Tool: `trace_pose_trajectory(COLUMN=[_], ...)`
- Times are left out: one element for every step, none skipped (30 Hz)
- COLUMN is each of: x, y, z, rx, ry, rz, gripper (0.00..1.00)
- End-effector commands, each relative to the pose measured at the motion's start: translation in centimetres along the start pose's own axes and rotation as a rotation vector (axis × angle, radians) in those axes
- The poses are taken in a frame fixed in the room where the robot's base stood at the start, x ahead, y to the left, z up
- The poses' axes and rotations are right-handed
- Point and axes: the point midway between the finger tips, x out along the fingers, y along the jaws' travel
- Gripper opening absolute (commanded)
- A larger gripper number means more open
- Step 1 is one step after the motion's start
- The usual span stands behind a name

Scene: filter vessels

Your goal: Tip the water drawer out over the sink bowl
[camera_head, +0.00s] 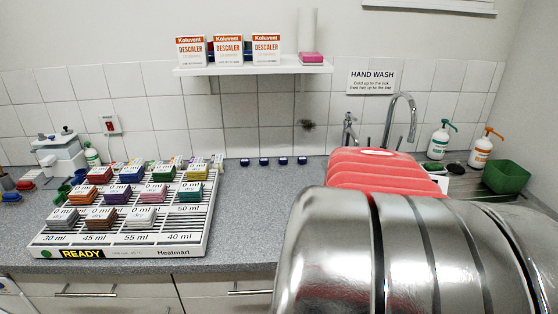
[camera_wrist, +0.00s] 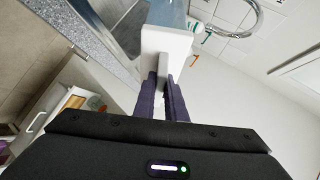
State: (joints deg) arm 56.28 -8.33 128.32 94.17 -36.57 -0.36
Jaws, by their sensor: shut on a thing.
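In the wrist view my gripper (camera_wrist: 162,84) is shut on the white end of the water drawer (camera_wrist: 167,46). A bluish, see-through part of the drawer extends beyond it to the top edge of the picture. I cannot tell whether water is in it. A steel surface that looks like part of the sink bowl (camera_wrist: 128,30) shows beside the drawer, left of it in the picture. The wrist picture is strongly rolled, so the drawer's tilt is hard to judge. In the head view my arm hides the gripper, the drawer and most of the sink.
A curved tap (camera_head: 412,112) stands at the back wall and shows in the wrist view too. Soap bottles (camera_head: 440,140) and a green tub (camera_head: 507,177) stand to its right. A rack of coloured blocks (camera_head: 125,215) fills the left counter.

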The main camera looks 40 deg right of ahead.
Motion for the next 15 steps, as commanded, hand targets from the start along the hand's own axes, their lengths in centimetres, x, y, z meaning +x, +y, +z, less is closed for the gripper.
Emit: trace_pose_trajectory(x=[0.0,0.0,0.1,0.1,0.1,0.1,0.1,0.1,0.2,0.3,0.3,0.4,0.5,0.5,0.6], y=[-0.5,-0.5,-0.7,-0.8,-0.9,-1.1,-1.2,-1.3,-1.5,-1.6,-1.8,-2.0,-2.2,-2.3,-2.6], z=[-0.1,-0.1,-0.1,-0.1,-0.1,-0.1,-0.1,-0.1,-0.1,-0.1,-0.1,-0.1,-0.1,-0.1,-0.1], rx=[-0.002,-0.005,-0.01,-0.014,-0.017,-0.022,-0.026,-0.029,-0.035,-0.038,-0.041,-0.046,-0.048,-0.051,-0.056], ry=[0.002,0.002,0.001,0.001,0.0,-0.001,-0.002,-0.004,-0.003,-0.002,-0.001,0.0,0.001,0.001,0.002], rz=[0.006,0.014,0.022,0.028,0.035,0.043,0.049,0.056,0.063,0.068,0.073,0.08,0.086,0.091,0.098], gripper=[0.0,0.0,0.0,0.0,0.0,0.0,0.0,0.0,0.0,0.0,0.0,0.0,0.0,0.0,0.0])
